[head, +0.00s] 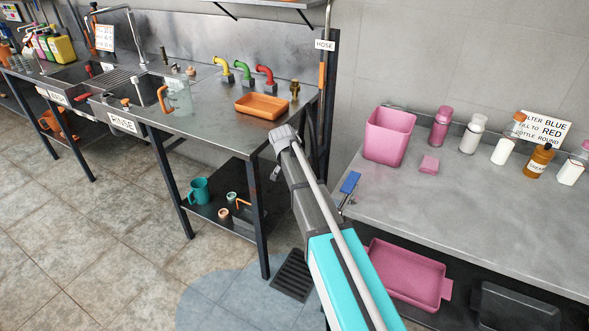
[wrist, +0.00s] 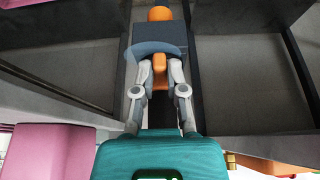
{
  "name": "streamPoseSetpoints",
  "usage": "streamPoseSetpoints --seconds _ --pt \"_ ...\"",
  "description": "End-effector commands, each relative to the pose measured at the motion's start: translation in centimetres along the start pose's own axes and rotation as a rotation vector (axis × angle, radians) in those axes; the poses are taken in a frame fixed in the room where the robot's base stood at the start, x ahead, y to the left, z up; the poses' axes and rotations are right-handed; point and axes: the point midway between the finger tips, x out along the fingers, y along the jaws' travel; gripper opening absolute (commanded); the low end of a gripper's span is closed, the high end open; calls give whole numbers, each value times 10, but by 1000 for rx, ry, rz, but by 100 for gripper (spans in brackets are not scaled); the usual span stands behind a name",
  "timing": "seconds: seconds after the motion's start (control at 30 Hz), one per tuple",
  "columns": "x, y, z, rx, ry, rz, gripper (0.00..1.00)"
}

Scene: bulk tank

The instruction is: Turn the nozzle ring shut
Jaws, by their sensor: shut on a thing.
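In the wrist view, my gripper (wrist: 160,78) has its two grey fingers closed on a small orange piece (wrist: 159,70), which appears to be the nozzle ring. The fingers touch it from both sides. Just beyond it are a dark block (wrist: 160,36) and a translucent bluish disc, with a rounded orange end (wrist: 160,14) at the top. I cannot tell how far the ring is turned. A sign reading HOSE (head: 324,45) is on the post above an orange-and-dark upright piece (head: 322,75).
An orange tray (head: 262,106) and colored taps stand on the steel sink table (head: 215,127) to the left. A pink bin (head: 388,136) and bottles stand on the grey counter (head: 470,210) to the right. A dark post (head: 332,100) stands between them. The left floor is clear.

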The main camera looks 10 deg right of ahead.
Motion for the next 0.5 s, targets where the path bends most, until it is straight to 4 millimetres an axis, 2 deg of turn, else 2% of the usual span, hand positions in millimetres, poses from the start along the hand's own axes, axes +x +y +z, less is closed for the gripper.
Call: streamPoseSetpoints --seconds 0.1,0.13,0.3,0.5 --pt "0 0 0 0 -1 1 0" --pt "0 0 0 0 -1 1 18" --pt "0 0 0 0 -1 0 50" --pt "0 0 0 0 0 0 51"
